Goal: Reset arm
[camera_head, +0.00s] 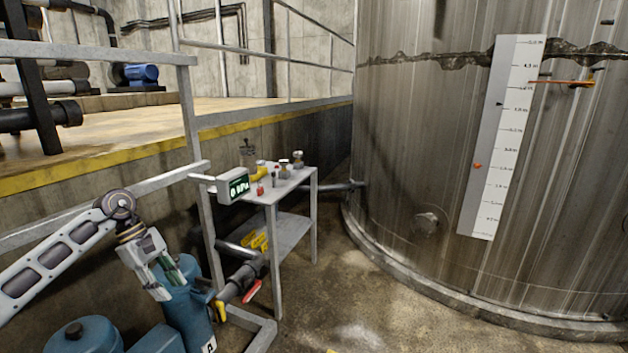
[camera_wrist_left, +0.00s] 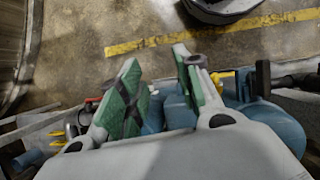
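My left arm (camera_head: 50,262) comes in from the left in the head view and bends down at a round joint. My left gripper (camera_head: 168,278) hangs in front of the blue tank (camera_head: 188,308), pointing down. In the left wrist view, its two green-padded fingers (camera_wrist_left: 163,92) stand apart with nothing between them. The gripper is open and empty. My right arm and right gripper show in neither view.
Pipes with a red-handled valve (camera_head: 251,291) run below. A large steel tank (camera_head: 420,150) stands right. Railings (camera_head: 150,182) edge the platform; concrete floor (camera_head: 370,310) is open in front.

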